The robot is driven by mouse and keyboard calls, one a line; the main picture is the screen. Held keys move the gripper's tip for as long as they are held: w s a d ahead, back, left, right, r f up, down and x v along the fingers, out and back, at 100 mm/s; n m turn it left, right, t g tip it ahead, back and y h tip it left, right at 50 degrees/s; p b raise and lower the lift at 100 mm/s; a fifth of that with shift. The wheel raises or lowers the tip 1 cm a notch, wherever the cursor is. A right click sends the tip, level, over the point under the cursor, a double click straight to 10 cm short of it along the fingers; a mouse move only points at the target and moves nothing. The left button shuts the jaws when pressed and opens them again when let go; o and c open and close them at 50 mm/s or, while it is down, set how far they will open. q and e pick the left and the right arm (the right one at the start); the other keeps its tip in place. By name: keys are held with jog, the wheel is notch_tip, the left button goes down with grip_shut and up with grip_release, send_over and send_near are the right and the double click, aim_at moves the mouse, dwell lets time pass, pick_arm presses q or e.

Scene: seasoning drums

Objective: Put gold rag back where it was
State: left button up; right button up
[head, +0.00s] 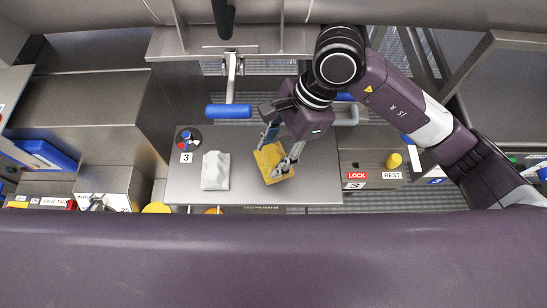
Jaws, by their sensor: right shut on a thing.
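The gold rag (268,156) is a yellow cloth at the right part of a grey metal shelf, partly covered by my right gripper. My right gripper (277,155) comes down from above, its fingers at the rag, and is shut on it. I cannot tell whether the rag touches the shelf. A white crumpled rag (215,171) lies on the shelf to the left, apart from the gold one. My left gripper is not in view.
The metal shelf (240,191) has bare room between the two rags. A small dark holder (188,139) with a "3" label stands at its left. A blue handle (228,111) hangs behind. A panel with LOCK (356,175) and REST (392,175) labels is at the right.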

aim_at(273, 163)
notch_tip(273, 163, down, 5)
jog(key=shift+w+r+p, duration=0.1)
jog(key=shift+p, duration=0.45)
jog(key=shift+f, duration=0.35)
jog(key=o, duration=1)
jog(key=shift+b+v, duration=1.7)
jog(key=shift+v, duration=4.35)
jog(key=shift+f, duration=0.1)
